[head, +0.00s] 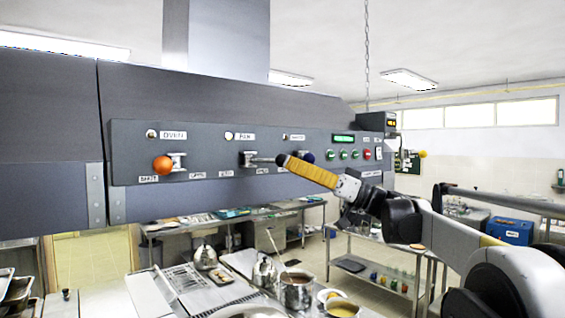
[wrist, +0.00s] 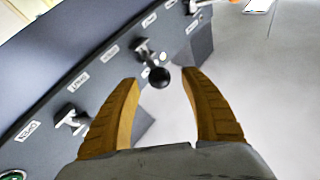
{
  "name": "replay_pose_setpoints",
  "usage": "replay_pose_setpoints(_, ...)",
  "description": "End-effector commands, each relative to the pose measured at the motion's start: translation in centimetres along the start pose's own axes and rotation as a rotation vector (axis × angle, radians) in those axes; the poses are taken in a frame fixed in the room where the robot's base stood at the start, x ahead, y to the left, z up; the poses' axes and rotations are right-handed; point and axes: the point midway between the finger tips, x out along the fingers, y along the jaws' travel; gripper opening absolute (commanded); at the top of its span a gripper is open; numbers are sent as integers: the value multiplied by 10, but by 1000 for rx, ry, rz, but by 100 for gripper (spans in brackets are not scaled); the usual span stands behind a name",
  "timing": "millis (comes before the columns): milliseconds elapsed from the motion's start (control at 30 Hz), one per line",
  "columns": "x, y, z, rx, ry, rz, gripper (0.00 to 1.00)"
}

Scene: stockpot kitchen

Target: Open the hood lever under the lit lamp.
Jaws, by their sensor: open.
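The hood panel (head: 215,178) carries a row of levers under small lamps. The lamp (head: 228,135) beside the FAN label looks yellowish and brighter than the OVEN lamp (head: 151,133) and the right-hand lamp (head: 284,136). Below it is the middle lever (head: 248,158), its rod pointing out toward my gripper (head: 282,160). In the wrist view its black ball knob (wrist: 159,79) lies between my open, yellow-brown fingers, with gaps on both sides.
The left lever has an orange knob (head: 163,165); the right lever has a dark blue knob (head: 307,156) just behind my gripper. Green buttons (head: 343,155) sit farther right. Below are a counter with kettles (head: 265,272) and pots (head: 296,290).

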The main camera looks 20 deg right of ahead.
Motion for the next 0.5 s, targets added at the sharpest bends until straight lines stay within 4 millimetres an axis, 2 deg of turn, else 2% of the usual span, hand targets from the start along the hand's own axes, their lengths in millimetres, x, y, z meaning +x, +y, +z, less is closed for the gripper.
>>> replay_pose_setpoints(33, -14, 1, 0, -2, 1, 3, 53)
replay_pose_setpoints(200, -52, 1, -1, -2, 1, 3, 53)
replay_pose_setpoints(333, -73, 0, 0, 0, 0, 1, 53)
replay_pose_setpoints(500, -86, 0, 0, 0, 1, 1, 53)
